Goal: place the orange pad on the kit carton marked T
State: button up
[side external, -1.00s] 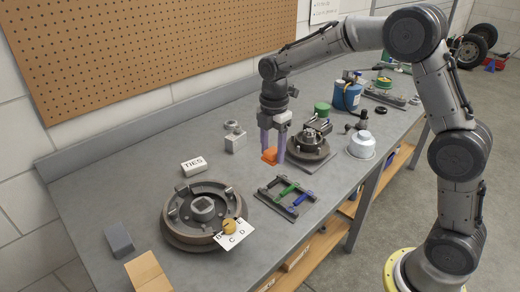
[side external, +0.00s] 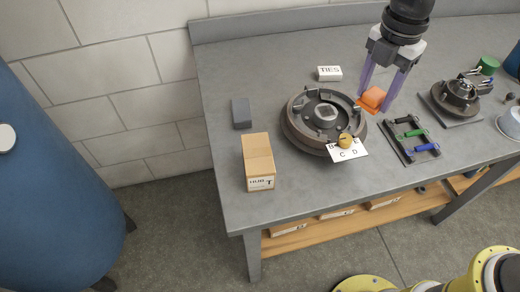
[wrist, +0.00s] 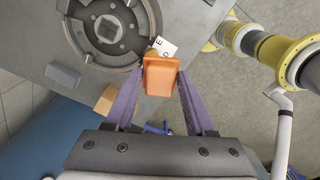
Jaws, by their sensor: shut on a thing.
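The orange pad (side external: 373,97) is between the purple fingers of my gripper (side external: 376,103), which is shut on it and holds it above the bench, beside the right rim of the round brake drum. The pad also shows between the fingertips in the wrist view (wrist: 160,78). The kit carton (side external: 257,158) is a tan cardboard box with a white label ending in T. It stands near the bench's front left edge, left of my gripper and apart from it. In the wrist view part of the carton (wrist: 104,99) shows left of the fingers.
The brake drum (side external: 297,125), with a lettered card (side external: 347,154) and a yellow knob (side external: 345,141), lies between my gripper and the carton. A grey block (side external: 241,113) is behind the carton. A TIES box (side external: 329,73) stands behind the drum. A frame with colored bars (side external: 399,146) is on the right.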

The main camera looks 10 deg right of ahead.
jog(key=s+a+r+n, duration=0.1)
jog(key=s+a+n, duration=0.1)
jog(key=s+a, duration=0.3)
jog(key=s+a+r+n, duration=0.1)
jog(key=s+a+n, duration=0.1)
jog(key=a, duration=0.5)
send_over(258, 153)
jog(key=f, duration=0.8)
jog(key=shift+s+d+f, duration=0.25)
jog(key=shift+f, duration=0.15)
jog(key=shift+w+a+f, duration=0.35)
jog(key=shift+f, duration=1.65)
jog(key=shift+f, duration=0.15)
jog(key=o, duration=1.3)
jog(key=shift+o, duration=0.2)
